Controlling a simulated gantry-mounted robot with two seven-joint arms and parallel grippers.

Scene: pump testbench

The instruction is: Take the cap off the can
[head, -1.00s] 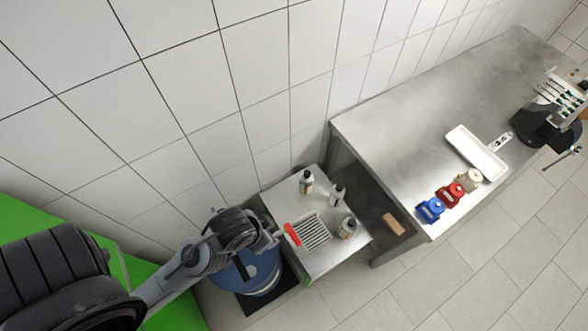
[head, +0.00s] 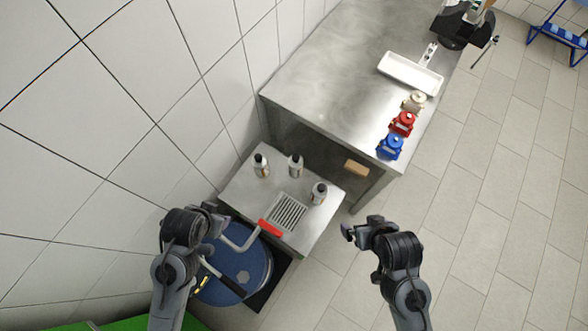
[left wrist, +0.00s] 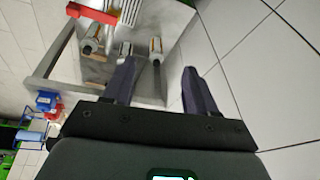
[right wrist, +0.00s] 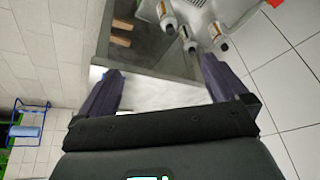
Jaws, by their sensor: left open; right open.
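A blue round can or drum (head: 238,277) stands at the lower left in the head view, with a small grey hexagonal piece, perhaps its cap (head: 243,276), on top. My left arm hides part of it. My left gripper (head: 218,216) is above the can's far side, apart from it. In the left wrist view its fingers (left wrist: 155,82) are spread and empty. My right gripper (head: 347,232) is over the floor, right of the small table, well away from the can. Its fingers (right wrist: 160,85) are spread and empty in the right wrist view.
A larger steel table (head: 310,85) carries blue (head: 390,147), red (head: 402,123) and beige parts and a white tray (head: 410,74).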

